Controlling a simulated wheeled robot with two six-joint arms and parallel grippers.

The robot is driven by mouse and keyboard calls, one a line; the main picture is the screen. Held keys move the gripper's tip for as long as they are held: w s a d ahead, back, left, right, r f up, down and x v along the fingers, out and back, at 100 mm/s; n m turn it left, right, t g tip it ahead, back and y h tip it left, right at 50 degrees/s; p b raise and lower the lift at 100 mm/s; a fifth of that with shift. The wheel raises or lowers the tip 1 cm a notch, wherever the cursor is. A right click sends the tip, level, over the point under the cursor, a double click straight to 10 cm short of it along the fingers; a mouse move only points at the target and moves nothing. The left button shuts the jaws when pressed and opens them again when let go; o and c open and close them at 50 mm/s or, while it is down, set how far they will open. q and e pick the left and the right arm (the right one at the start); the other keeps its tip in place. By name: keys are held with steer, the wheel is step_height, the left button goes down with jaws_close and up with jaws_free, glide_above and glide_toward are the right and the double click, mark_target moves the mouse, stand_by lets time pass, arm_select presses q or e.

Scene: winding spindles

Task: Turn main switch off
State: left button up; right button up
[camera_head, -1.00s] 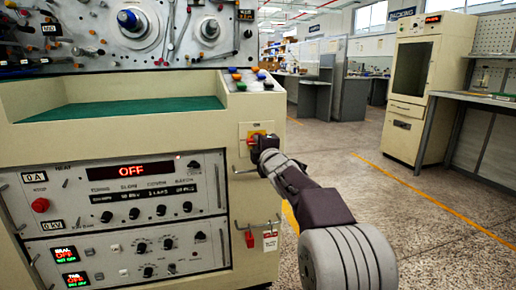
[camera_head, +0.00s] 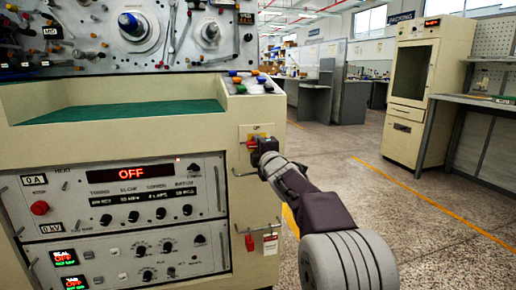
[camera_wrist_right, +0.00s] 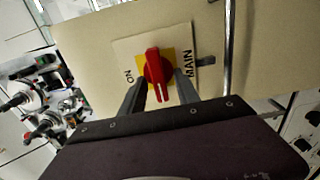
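The main switch is a red handle (camera_wrist_right: 153,68) on a yellow square with a white plate (camera_wrist_right: 124,52) marked ON and MAIN. In the right wrist view the handle stands crosswise to the line between the two labels. In the head view the switch (camera_head: 252,146) is at the right end of the machine front, partly hidden by my gripper. My right gripper (camera_wrist_right: 160,80) has one finger on each side of the handle, with gaps showing, so it looks open around it. It also shows in the head view (camera_head: 262,150). My left gripper is out of view.
The control panel (camera_head: 140,205) shows a red OFF display. A metal handle bar (camera_head: 242,172) and a red padlock with tag (camera_head: 249,242) are close to the switch. Coloured buttons (camera_head: 248,82) sit above. Open floor (camera_head: 400,225) lies to the right.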

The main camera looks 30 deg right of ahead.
steer(key=shift+s, duration=0.1)
steer(key=p+v, duration=0.1)
steer(key=v, duration=0.8)
steer(key=shift+p, duration=0.3)
